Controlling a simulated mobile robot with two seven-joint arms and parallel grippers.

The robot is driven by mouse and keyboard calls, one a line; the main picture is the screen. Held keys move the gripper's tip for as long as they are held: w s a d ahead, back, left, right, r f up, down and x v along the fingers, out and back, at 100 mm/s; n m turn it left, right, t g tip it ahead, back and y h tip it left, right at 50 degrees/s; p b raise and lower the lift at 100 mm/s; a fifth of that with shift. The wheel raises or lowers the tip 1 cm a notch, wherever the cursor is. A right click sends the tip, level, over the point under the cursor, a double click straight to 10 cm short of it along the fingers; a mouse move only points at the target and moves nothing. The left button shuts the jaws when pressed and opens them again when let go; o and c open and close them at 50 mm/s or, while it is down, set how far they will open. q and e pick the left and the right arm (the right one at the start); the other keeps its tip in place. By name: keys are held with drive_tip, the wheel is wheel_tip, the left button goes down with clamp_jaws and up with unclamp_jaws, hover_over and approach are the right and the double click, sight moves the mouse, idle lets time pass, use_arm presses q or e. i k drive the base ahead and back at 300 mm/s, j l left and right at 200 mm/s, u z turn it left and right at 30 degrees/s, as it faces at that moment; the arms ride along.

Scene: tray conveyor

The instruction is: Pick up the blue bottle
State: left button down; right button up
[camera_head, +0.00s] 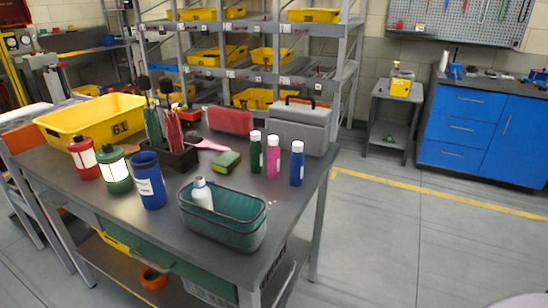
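The blue bottle (297,166) has a white cap and stands upright on the grey metal table (285,215) near its right edge. A pink bottle (273,160) and a green bottle (256,153), both with white caps, stand in a row to its left. A larger blue canister (150,183) with a white label stands toward the front left of the table. Neither of my grippers is in view.
A teal basket (243,229) holding a white bottle (203,193) is at the front. A grey case (301,136) stands behind the bottles.

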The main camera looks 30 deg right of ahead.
sight(297, 159)
drive_tip(key=l+z, duration=0.1)
drive_tip(key=l, duration=0.35)
drive_tip(key=i+l, duration=0.15)
drive_tip(key=l, duration=0.3)
drive_tip(key=l+z, duration=0.15)
drive_tip(key=l, duration=0.3)
drive_tip(key=i+l+z, duration=0.1)
drive_tip(key=l, duration=0.35)
drive_tip(key=i, duration=0.05)
